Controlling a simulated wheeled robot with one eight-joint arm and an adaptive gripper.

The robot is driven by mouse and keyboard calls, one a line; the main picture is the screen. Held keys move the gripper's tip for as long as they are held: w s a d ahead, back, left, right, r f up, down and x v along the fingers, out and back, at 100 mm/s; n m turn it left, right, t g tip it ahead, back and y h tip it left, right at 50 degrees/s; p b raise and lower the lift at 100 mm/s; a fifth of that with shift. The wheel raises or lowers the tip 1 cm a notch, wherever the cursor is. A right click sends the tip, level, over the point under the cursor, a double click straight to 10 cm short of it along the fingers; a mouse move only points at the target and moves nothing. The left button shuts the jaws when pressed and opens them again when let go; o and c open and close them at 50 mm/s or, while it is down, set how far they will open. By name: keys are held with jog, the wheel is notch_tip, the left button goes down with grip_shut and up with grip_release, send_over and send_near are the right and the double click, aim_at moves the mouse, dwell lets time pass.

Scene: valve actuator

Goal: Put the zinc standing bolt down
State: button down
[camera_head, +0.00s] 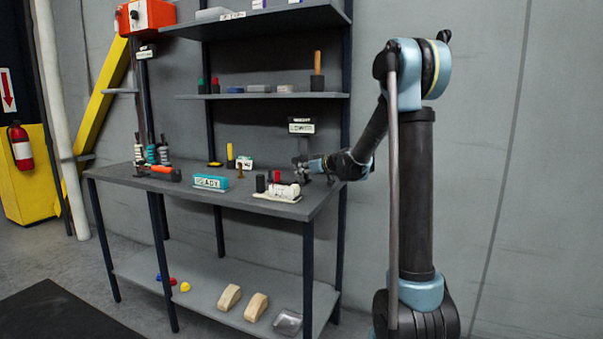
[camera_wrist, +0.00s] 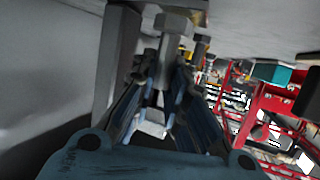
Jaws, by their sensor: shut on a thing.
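My gripper (camera_head: 304,164) is at the right end of the bench top, close to the table surface. In the wrist view my gripper (camera_wrist: 160,95) is shut on a pale grey metal bolt, the zinc bolt (camera_wrist: 172,24). Its hex head shows beyond the fingertips, and its shank runs back between the fingers. In the head view the bolt is too small to make out. Whether it touches the bench top (camera_head: 222,202) cannot be told.
Near my gripper are a white part on a tray (camera_head: 284,191), dark and red cylinders (camera_head: 261,183), a brass-coloured bolt (camera_head: 240,170) and a teal labelled block (camera_head: 210,182). A sign (camera_head: 301,126) and a dark rack post stand behind. The bench's front right corner looks clear.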

jog(key=shift+w+a, duration=0.35)
jog(key=shift+a, duration=0.05)
jog(key=shift+f, duration=0.1)
jog(key=shift+d, duration=0.1)
jog(key=c, duration=1.9)
grip_release()
jog(key=v, duration=1.2)
jog(key=shift+s, duration=0.1)
